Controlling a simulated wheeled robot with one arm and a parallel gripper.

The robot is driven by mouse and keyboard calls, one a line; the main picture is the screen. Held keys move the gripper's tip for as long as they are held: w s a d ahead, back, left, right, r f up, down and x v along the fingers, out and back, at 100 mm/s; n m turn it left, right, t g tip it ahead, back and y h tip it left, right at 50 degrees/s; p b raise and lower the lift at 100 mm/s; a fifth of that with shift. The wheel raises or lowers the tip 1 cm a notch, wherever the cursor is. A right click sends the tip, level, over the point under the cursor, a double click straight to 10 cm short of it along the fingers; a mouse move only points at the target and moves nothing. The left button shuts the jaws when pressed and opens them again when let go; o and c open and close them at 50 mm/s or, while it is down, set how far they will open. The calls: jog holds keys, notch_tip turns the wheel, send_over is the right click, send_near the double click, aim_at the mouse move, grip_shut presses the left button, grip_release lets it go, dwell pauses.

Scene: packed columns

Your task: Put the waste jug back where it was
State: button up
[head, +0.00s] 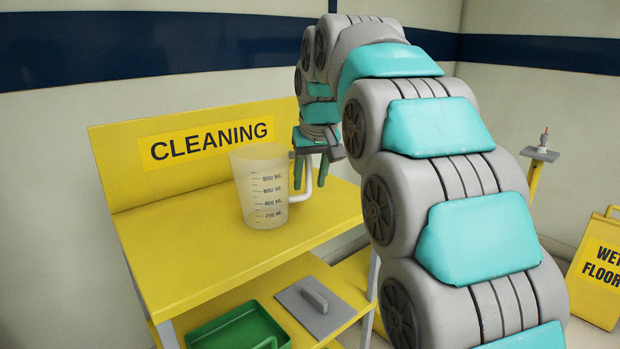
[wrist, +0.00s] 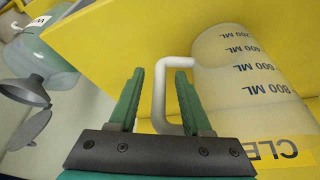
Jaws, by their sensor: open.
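The waste jug is most likely the translucent measuring jug (head: 262,190) with black ML marks and a white handle, standing upright on the yellow top shelf (head: 195,270). It also shows at the right of the wrist view (wrist: 230,55), where the picture is turned over. My gripper (head: 310,172) is open at the handle, on the jug's right side. In the wrist view, the green fingers of my gripper (wrist: 160,72) stand one on each side of the white handle (wrist: 159,100), with gaps showing. I cannot tell whether either finger touches it.
A yellow CLEANING board (head: 210,143) rises behind the shelf. Below are a green tray (head: 240,328) and a grey plate with a handle (head: 315,305). A wet floor sign (head: 598,270) stands at right. A labelled greenish container (wrist: 50,45) shows in the wrist view. The shelf's left is clear.

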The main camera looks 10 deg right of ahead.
jog(key=p+v, duration=0.1)
jog(key=v, duration=1.1)
jog(key=shift+w+r, duration=0.1)
jog(key=s+d+f+m+g, duration=0.1)
jog(key=s+d+f+g, duration=0.2)
jog(key=s+f, duration=1.4)
jog(key=s+d+f+m+g, duration=0.1)
jog(key=s+d+f+g, duration=0.2)
jog(key=s+f, duration=1.3)
jog(key=s+d, duration=0.1)
jog(key=s, duration=0.3)
jog(key=shift+s+f+h, duration=0.25)
jog(key=shift+f+h, duration=0.15)
jog(key=shift+d, duration=0.15)
jog(key=shift+c, duration=0.2)
